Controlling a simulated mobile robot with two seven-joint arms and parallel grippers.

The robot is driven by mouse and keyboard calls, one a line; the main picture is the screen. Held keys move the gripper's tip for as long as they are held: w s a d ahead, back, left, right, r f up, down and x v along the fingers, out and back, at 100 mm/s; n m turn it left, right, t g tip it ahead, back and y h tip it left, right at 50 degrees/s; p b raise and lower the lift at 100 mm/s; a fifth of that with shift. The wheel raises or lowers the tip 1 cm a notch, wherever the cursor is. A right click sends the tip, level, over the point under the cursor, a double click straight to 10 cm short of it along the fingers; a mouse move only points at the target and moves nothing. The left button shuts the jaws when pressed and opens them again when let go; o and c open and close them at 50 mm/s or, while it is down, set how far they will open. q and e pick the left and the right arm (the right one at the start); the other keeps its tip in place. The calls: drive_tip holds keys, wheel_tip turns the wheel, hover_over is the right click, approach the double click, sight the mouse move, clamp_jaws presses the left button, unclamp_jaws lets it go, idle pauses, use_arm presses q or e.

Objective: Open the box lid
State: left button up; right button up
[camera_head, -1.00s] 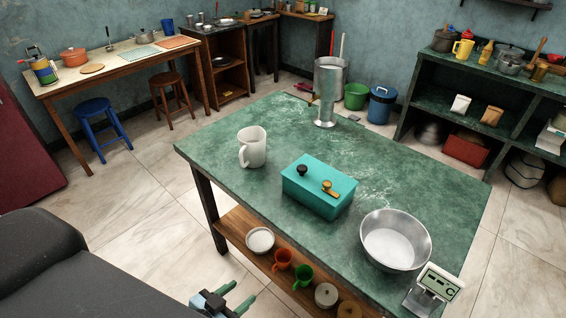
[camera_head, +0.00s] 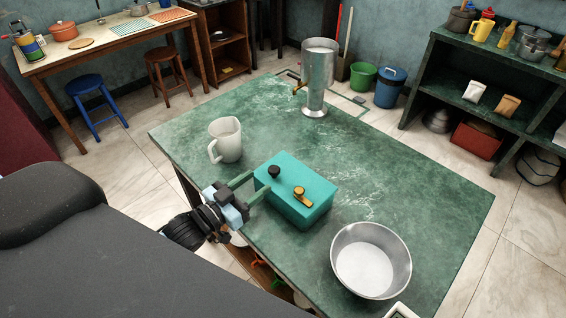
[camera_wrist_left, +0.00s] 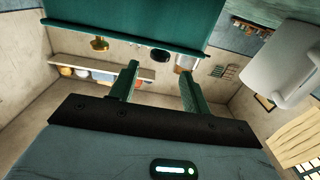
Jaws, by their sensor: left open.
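The teal box (camera_head: 292,206) sits on the green table, its lid closed. A black round knob (camera_head: 274,171) and a gold latch-like piece (camera_head: 302,196) are on its top. My left gripper (camera_head: 256,185) is open and empty at the box's left side, close to the wall near the black knob; contact cannot be told. In the left wrist view the box (camera_wrist_left: 130,20) spans the top, with the black knob (camera_wrist_left: 160,55) between the two green fingers (camera_wrist_left: 158,76) and the gold piece (camera_wrist_left: 99,43) to the left. My right gripper is not in view.
On the green table (camera_head: 400,180), a white pitcher (camera_head: 226,141) stands behind and left of the box. A steel bowl (camera_head: 370,262) is at the front right and a tall metal cylinder (camera_head: 318,80) at the back. The tabletop right of the box is clear.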

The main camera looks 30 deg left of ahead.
sight(274, 169)
use_arm(q)
drive_tip(key=shift+p+x, duration=0.3)
drive_tip(key=shift+x, duration=3.35)
drive_tip(key=shift+c, duration=0.4)
clamp_jaws()
